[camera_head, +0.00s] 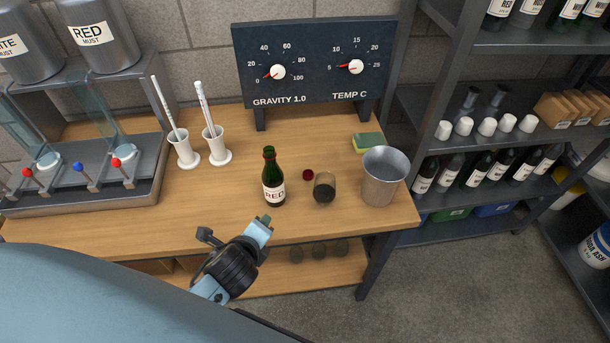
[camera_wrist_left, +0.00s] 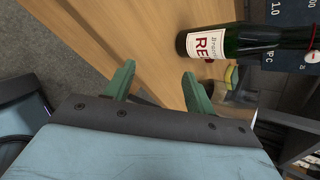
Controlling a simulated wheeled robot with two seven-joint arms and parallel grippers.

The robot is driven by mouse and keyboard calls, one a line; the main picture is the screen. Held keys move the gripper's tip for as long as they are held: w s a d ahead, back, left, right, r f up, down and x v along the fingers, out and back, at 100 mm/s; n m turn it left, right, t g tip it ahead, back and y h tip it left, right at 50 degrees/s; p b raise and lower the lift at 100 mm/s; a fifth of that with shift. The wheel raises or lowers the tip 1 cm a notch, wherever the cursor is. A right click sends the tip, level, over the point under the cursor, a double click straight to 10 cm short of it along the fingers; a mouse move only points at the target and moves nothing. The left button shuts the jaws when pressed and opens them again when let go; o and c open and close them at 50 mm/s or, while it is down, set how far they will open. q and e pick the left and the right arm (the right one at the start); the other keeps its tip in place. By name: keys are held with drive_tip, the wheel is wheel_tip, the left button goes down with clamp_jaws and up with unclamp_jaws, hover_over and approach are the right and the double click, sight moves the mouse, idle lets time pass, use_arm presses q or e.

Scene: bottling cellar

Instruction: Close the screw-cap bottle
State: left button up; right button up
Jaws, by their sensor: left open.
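A dark green bottle (camera_head: 273,187) with a white RED label stands upright on the wooden workbench (camera_head: 240,190). Its mouth shows no cap. A small dark red cap (camera_head: 308,174) lies on the bench just right of the bottle. My left gripper (camera_head: 264,222) is in front of the bottle, near the bench's front edge, open and apart from it. In the left wrist view the open fingers (camera_wrist_left: 160,88) have nothing between them, and the bottle (camera_wrist_left: 250,45) lies sideways in the picture beyond them, its mouth end cut off. My right gripper is not in view.
A glass of dark liquid (camera_head: 324,190) stands right of the bottle, close to the cap. A metal bucket (camera_head: 382,178) and a sponge (camera_head: 367,142) are further right. Two white holders (camera_head: 215,157) stand left. A dial panel (camera_head: 315,65) stands behind.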

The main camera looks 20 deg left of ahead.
use_arm(q)
drive_tip(key=s+d+f+n+g+h+b, duration=0.15)
drive_tip(key=s+f+n, duration=0.25)
drive_tip(key=f, duration=0.4)
drive_tip(key=s+f+n+g, duration=0.2)
drive_tip(key=s+f+n, duration=0.3)
drive_tip(key=f, duration=0.3)
drive_tip(key=s+d+f+n+g+h+b, duration=0.15)
drive_tip(key=s+f+n, duration=0.25)
drive_tip(key=f, duration=0.5)
drive_tip(key=s+a+f+n+g, duration=0.1)
drive_tip(key=s+f+n, duration=0.1)
drive_tip(key=s+f, duration=0.4)
drive_tip(key=s+f+n+g, duration=0.2)
drive_tip(key=s+f, duration=0.4)
drive_tip(key=s, duration=0.5)
drive_tip(key=shift+a+n+b, duration=0.35)
drive_tip(key=shift+n+b, duration=0.1)
drive_tip(key=shift+n, duration=0.35)
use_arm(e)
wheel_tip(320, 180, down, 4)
use_arm(q)
drive_tip(key=shift+s, duration=0.1)
drive_tip(key=shift+c, duration=0.4)
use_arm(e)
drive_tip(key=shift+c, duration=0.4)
